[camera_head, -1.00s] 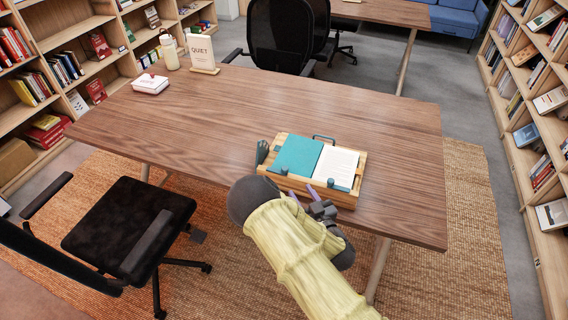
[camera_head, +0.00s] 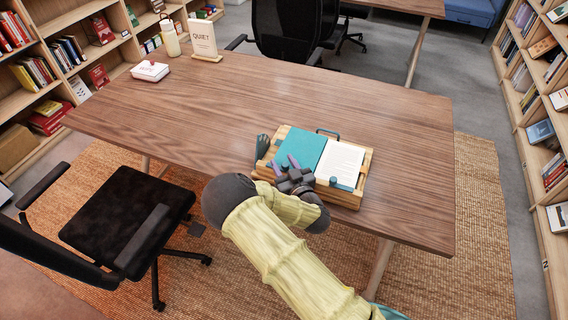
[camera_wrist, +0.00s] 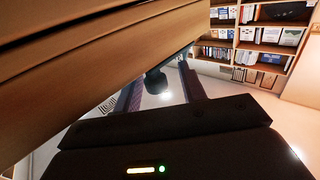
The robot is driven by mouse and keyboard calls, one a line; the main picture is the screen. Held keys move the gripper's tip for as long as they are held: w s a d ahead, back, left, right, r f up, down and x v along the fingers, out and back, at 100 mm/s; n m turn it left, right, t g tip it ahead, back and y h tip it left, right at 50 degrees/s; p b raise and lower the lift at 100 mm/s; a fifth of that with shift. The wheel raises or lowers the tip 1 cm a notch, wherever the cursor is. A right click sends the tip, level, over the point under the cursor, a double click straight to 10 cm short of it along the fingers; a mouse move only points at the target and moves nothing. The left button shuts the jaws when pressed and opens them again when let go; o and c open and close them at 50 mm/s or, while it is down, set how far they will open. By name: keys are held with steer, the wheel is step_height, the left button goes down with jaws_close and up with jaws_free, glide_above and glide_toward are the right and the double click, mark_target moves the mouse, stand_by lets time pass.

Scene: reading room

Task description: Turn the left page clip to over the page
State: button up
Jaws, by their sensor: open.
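The open book has a teal left side (camera_head: 304,146) and a white right page (camera_head: 339,163). It lies on a wooden book stand (camera_head: 364,166) near the table's front edge. The right page clip (camera_head: 333,181), a small teal peg, shows at the lower edge of the white page. My gripper (camera_head: 284,164) is open at the stand's lower left; its purple fingers point toward the teal side. The left page clip is hidden there in the head view. In the wrist view, a dark rounded knob (camera_wrist: 155,81), possibly the left clip, shows between my open fingers (camera_wrist: 161,88).
A dark teal upright object (camera_head: 262,147) stands at the stand's left end. A white box (camera_head: 150,70), a bottle (camera_head: 169,36) and a QUIET sign (camera_head: 203,36) are at the table's far left. A black chair (camera_head: 128,225) stands at front left. The table's middle (camera_head: 250,95) is clear.

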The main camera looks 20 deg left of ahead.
steer(key=shift+s+d, duration=0.1)
steer(key=c, duration=0.3)
steer(key=shift+d, duration=0.25)
jaws_close()
steer(key=shift+a, duration=0.15)
